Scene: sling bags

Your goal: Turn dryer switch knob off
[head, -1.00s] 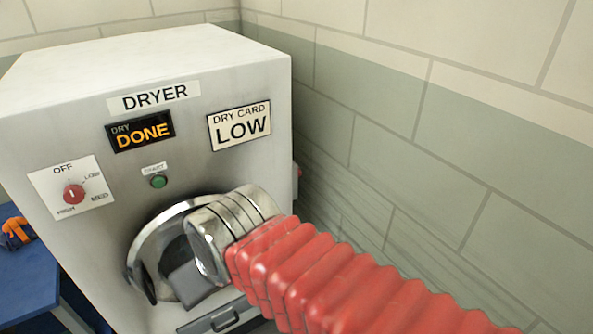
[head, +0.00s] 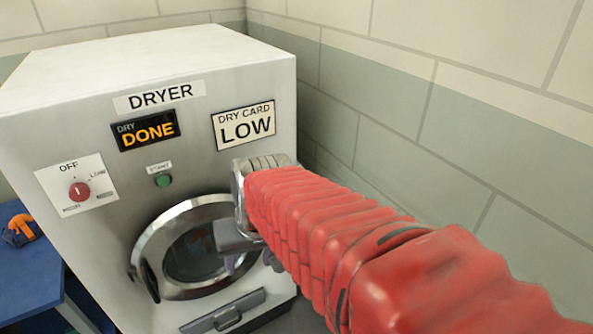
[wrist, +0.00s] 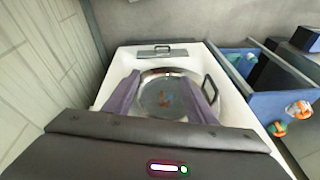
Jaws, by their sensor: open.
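The dryer switch knob (head: 79,191) is red and round, on a white plate at the upper left of the dryer front in the head view. The plate reads OFF at the top, LOW at upper right, and other settings lower down. A pale mark shows on the knob, but its exact setting is too small to tell. My gripper (head: 238,262) is in front of the round door, right of and below the knob, well apart from it and partly hidden by my arm. In the wrist view my gripper (wrist: 162,78) has its purple fingers spread, with nothing between them.
The white dryer (head: 60,80) shows DONE on its display (head: 146,130), with a green start button (head: 163,181) below. The glass door (head: 190,250) looks shut. A blue table (head: 28,270) with an orange item (head: 20,231) stands left. A tiled wall (head: 440,120) is close on the right.

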